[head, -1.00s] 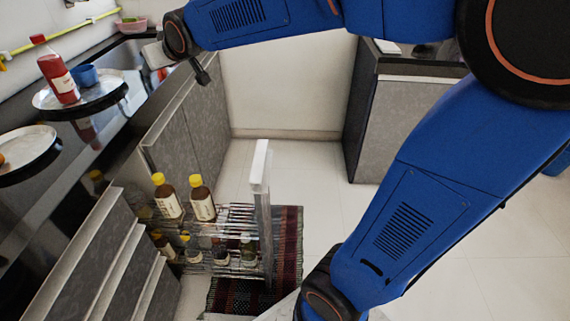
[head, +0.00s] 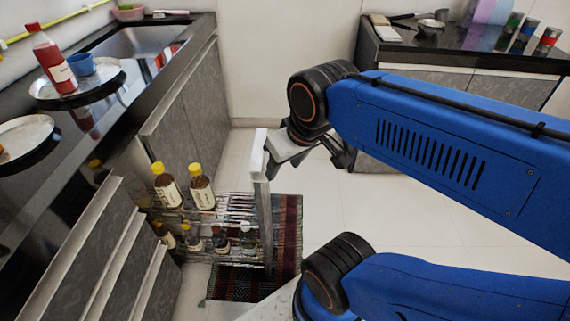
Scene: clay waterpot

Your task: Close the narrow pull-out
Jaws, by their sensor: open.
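The narrow pull-out stands open, drawn out to the right from the dark counter on the left. Its upright grey front panel with a pale top edge (head: 260,155) faces right. Behind the panel, two wire shelves (head: 232,208) hold several bottles, including brown ones with yellow caps (head: 201,187). My gripper (head: 340,152) is open and empty, at the right of the panel's top end. Its grey body comes very close to the panel in the picture; I cannot tell whether they touch.
A dark striped rug (head: 288,225) lies under the pull-out. Drawer fronts (head: 118,250) stand nearer on the left. Trays (head: 108,88) with a red bottle and a blue cup rest on the counter. Another counter (head: 440,38) stands at the back right. Pale floor (head: 400,215) is clear to the right.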

